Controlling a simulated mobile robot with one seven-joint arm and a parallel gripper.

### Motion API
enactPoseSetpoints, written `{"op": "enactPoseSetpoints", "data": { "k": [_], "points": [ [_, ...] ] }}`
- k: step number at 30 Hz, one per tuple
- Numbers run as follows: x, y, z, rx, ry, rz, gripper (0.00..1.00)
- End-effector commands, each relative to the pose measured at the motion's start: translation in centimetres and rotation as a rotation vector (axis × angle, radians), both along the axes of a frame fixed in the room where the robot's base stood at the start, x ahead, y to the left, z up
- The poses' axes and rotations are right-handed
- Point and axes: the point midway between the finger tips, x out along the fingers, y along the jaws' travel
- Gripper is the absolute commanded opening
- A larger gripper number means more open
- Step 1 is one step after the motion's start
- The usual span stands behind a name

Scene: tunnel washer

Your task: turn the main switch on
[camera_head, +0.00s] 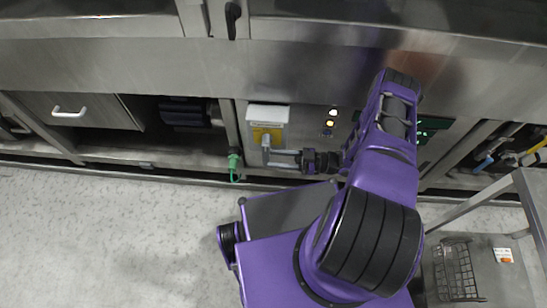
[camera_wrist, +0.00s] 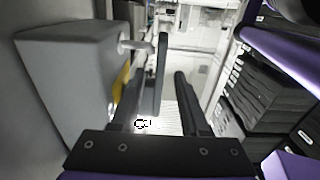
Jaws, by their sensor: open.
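The main switch is a light grey box (camera_head: 267,113) with a yellow plate (camera_head: 266,134) on the machine's front, left of my arm. A grey handle (camera_head: 265,142) stands out from the plate. In the wrist view the box (camera_wrist: 65,85) fills the left side, and a short shaft (camera_wrist: 133,46) joins it to the long handle (camera_wrist: 162,60). My gripper (camera_head: 276,158) is open at the handle. In the wrist view, my gripper (camera_wrist: 159,76) has one finger on each side of the handle, with a gap on the right. Contact with the left finger is unclear.
A green hose fitting (camera_head: 233,161) is just left of the box. Lit buttons (camera_head: 329,123) sit on the panel to its right. A metal frame table (camera_head: 495,215) with a wire basket (camera_head: 455,270) stands at the right. The floor (camera_head: 100,235) at the left is clear.

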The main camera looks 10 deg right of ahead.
Motion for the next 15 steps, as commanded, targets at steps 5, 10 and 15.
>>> {"op": "enactPoseSetpoints", "data": {
  "k": [5, 10, 15],
  "points": [
    [-1.1, -3.7, -0.1, -0.002, 0.0, -0.003, 0.45],
    [-2.5, -7.7, -0.2, -0.002, 0.0, -0.002, 0.45],
    [-3.7, -11.4, -0.2, 0.0, -0.001, -0.002, 0.45]
  ]
}}
